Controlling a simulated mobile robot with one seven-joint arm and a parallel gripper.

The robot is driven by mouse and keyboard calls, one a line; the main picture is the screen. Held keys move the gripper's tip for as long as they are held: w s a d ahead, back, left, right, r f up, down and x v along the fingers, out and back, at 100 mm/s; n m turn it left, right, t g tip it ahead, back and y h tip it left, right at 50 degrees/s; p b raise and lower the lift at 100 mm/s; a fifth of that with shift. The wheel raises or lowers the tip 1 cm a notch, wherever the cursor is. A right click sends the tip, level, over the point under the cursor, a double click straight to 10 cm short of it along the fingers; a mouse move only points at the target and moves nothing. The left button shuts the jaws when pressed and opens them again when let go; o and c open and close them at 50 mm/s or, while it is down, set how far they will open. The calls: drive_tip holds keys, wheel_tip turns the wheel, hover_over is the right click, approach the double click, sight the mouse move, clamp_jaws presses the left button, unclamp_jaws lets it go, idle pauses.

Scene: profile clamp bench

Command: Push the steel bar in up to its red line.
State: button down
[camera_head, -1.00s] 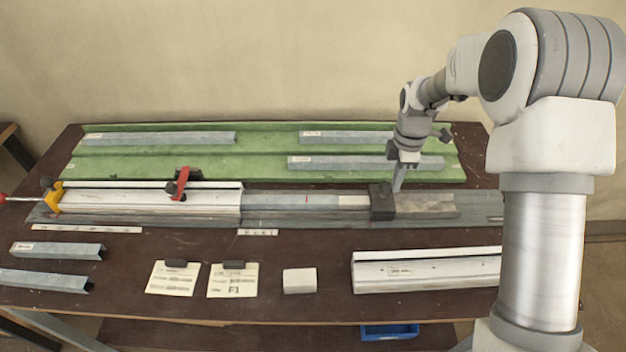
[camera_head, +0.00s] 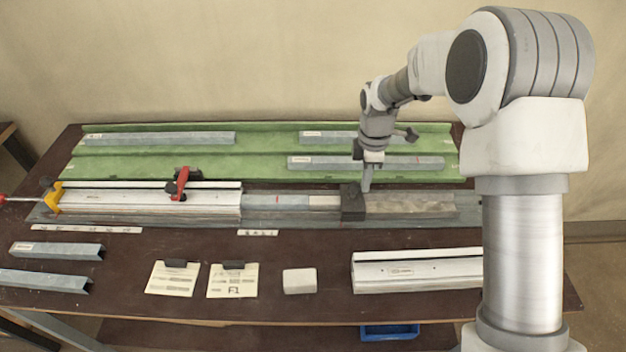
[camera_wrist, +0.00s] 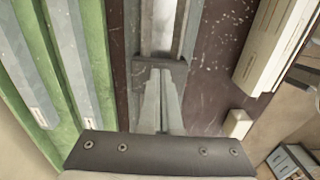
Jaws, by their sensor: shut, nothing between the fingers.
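The steel bar (camera_head: 260,201) lies in line with the long white clamped profile (camera_head: 130,199), its left part running into the profile's right end. Its red line (camera_head: 277,200) shows a short way right of that end, with bare bar between. The bar's right end part is paler and meets a dark block (camera_head: 352,203). My gripper (camera_head: 366,188) is shut and empty, pointing down at the right side of the block. It seems to touch the block, but I cannot be sure. The wrist view shows the shut fingers (camera_wrist: 161,95) over the track.
A red-handled clamp (camera_head: 181,184) and a yellow stop (camera_head: 53,197) sit on the profile. Behind, grey bars lie on a green rack (camera_head: 260,167). In front are two cards (camera_head: 232,282), a pale block (camera_head: 300,281) and a short white profile (camera_head: 415,270). The track's right part is free.

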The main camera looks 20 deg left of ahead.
hover_over(332, 200)
drive_tip(key=shift+s+a, duration=0.1)
drive_tip(key=shift+a, duration=0.2)
idle(0.6)
drive_tip(key=shift+s+a, duration=0.2)
drive_tip(key=shift+a, duration=0.3)
idle(0.5)
drive_tip(key=shift+d, duration=0.1)
drive_tip(key=shift+w+d, duration=0.35)
drive_tip(key=shift+d, duration=0.3)
wheel_tip(332, 200, up, 7)
drive_tip(key=p, duration=0.4)
drive_tip(key=shift+p, duration=0.35)
